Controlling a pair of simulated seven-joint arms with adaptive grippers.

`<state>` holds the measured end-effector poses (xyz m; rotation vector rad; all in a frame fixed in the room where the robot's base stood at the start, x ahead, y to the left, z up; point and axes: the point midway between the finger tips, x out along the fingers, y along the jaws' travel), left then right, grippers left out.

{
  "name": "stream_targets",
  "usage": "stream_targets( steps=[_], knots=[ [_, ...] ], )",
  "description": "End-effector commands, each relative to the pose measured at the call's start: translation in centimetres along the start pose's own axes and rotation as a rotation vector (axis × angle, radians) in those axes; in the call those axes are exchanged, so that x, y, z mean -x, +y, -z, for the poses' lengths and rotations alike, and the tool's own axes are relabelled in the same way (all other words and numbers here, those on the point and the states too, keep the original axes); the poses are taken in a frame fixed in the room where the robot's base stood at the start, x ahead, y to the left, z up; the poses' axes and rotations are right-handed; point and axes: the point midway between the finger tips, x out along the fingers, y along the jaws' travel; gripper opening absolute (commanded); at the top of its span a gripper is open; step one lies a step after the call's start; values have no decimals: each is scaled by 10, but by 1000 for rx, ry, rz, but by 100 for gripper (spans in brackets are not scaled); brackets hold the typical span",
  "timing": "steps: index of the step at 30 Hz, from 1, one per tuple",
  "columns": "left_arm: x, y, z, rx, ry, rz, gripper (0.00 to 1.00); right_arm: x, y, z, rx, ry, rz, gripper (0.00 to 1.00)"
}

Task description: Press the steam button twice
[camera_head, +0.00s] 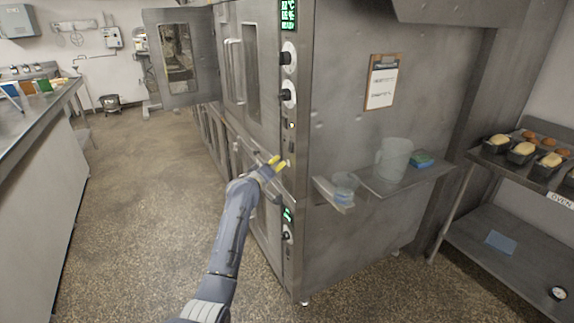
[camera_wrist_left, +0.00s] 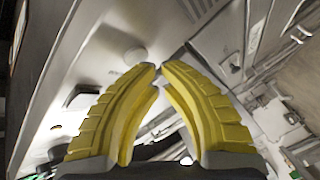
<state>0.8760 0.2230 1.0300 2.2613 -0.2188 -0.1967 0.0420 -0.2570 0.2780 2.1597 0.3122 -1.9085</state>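The steel oven's narrow control panel (camera_head: 291,140) stands at the centre of the head view, with displays, black-and-white knobs and small buttons. A small round pale button (camera_head: 288,163) sits on it just right of my left fingertips. My left gripper (camera_head: 277,164) is in front of the panel's middle, with its yellow fingers toward it. In the left wrist view the fingertips (camera_wrist_left: 160,68) all but meet, with nothing held. My right gripper is out of view.
A steel side shelf (camera_head: 390,181) holds a clear container (camera_head: 393,158) and a sponge (camera_head: 422,160); a clear cup (camera_head: 344,185) stands left of them. An oven door (camera_head: 205,50) stands open at the back. A rack (camera_head: 515,262) with loaves is at right. The left floor is clear.

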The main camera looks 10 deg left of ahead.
Motion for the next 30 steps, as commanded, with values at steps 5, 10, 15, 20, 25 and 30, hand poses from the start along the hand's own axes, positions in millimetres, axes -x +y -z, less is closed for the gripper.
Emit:
stream_targets(
  steps=[5, 10, 15, 20, 25, 30],
  knots=[
    [0, 0, 0, 0, 0, 0, 0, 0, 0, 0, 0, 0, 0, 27],
    [-1, 1, -1, 0, 0, 0, 0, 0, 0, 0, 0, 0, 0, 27],
    [-2, 2, -1, 1, 0, -1, 0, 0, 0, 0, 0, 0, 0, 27],
    [-4, 2, -2, 1, 0, -1, 0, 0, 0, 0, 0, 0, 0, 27],
    [-5, 3, -3, 1, 0, -1, 0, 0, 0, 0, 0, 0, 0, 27],
    [-6, 3, -4, 1, -1, 0, 0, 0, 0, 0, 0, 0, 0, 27]
  ],
)
